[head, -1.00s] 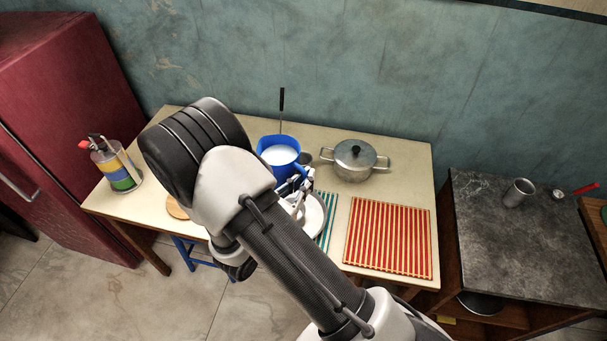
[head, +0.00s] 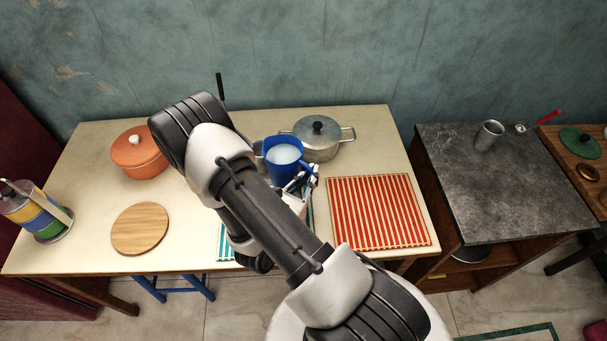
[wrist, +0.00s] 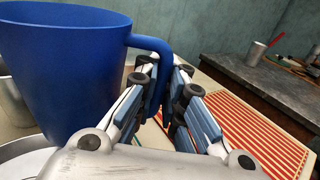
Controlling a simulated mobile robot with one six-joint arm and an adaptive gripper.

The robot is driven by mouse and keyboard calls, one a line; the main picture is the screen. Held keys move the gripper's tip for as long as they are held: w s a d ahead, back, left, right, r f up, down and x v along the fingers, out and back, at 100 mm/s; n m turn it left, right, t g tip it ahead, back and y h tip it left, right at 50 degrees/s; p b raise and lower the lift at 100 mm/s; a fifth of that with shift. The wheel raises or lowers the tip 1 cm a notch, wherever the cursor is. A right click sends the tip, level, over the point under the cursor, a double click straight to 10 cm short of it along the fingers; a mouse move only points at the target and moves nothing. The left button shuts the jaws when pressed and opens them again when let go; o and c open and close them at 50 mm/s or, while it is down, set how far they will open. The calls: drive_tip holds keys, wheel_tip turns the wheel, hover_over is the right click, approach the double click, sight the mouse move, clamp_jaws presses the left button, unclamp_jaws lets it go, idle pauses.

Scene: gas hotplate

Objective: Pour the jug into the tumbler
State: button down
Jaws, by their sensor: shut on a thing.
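The blue jug (head: 284,170) holds white liquid and is upright over the back middle of the table. It fills the left of the wrist view (wrist: 65,75). My gripper (head: 304,182) is shut on the jug's handle, on the jug's right side; its fingers also show in the wrist view (wrist: 170,95). Whether the jug's base is clear of the table is hard to tell. A grey metal cup, the likely tumbler (head: 490,135), stands upright on the dark stone-topped cabinet to the right. It shows small in the wrist view (wrist: 255,54), far from my gripper.
A lidded metal pot (head: 322,145) is just behind the jug. A red striped mat (head: 380,212) lies to the right. A gap separates the table from the cabinet (head: 470,190). An orange pot (head: 138,155) and round wooden board (head: 140,228) are at left. The cabinet's front is clear.

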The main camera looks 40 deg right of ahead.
sight(304, 166)
drive_tip(key=shift+r+n, duration=0.3)
drive_tip(key=shift+r, duration=0.2)
drive_tip(key=r, duration=0.1)
drive_tip(key=w+r+n, duration=0.1)
drive_tip(key=r+n, duration=0.1)
drive_tip(key=shift+w+a, duration=0.2)
drive_tip(key=shift+w, duration=0.05)
drive_tip(key=shift+f+n+y, duration=0.15)
drive_tip(key=shift+n+y, duration=0.15)
drive_tip(key=shift+g, duration=0.3)
